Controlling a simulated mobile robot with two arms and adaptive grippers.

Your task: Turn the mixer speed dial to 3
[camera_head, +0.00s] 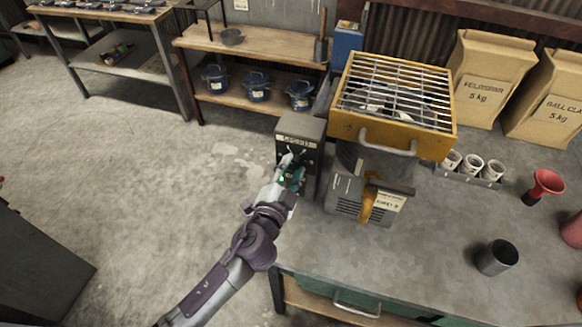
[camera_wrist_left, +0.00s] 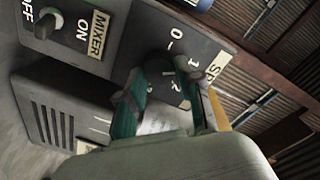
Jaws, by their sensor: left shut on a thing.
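The mixer control box (camera_head: 301,128) is a dark grey box beside the mixer at the table's left edge. In the left wrist view, its panel shows a MIXER ON/OFF switch (camera_wrist_left: 47,25) at the upper left and a partly hidden speed label (camera_wrist_left: 218,66). The dark speed dial (camera_wrist_left: 158,66) sits between the teal fingertips of my left gripper (camera_wrist_left: 160,90). The gripper is shut on the dial; it also shows at the box front in the head view (camera_head: 290,176). Some scale numbers show around the dial, but its pointer is hidden. My right gripper is not in view.
The mixer's yellow grated top (camera_head: 397,92) and motor housing (camera_head: 352,203) stand close to the right of the box. A metal cup (camera_head: 496,257), red funnel (camera_head: 545,187) and paper sacks (camera_head: 487,80) are further right. Open floor lies to the left.

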